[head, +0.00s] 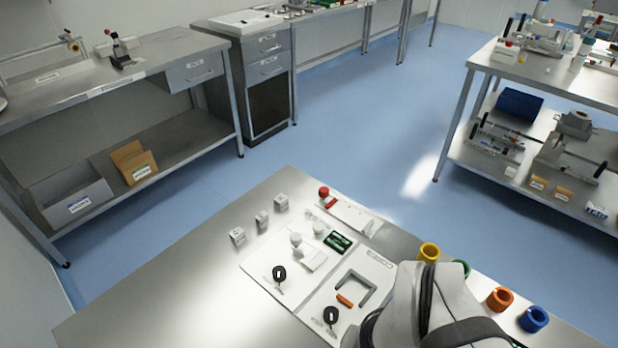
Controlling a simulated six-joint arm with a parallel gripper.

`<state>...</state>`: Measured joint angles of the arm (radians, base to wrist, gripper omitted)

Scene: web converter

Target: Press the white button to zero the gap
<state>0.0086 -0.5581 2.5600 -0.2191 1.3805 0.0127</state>
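A white fixture plate (262,262) lies on the near steel table. On it stands a white block-shaped device (313,258) with a white round knob-like part (296,239) at its upper left. A second small white round part (319,227) stands just behind the device. Beside it is a small green display or board (338,241). I cannot tell which white part is the button. My white arm covers the lower right of the plates. My gripper is out of view or hidden behind the arm.
Several small white cubes (262,220) stand left of the plate. A red knob (324,191) is at its back. A grey bracket (362,299) and an orange bar (344,300) lie near my arm. Yellow (428,252), orange (499,299) and blue (534,319) rings line the right. The table's left is bare.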

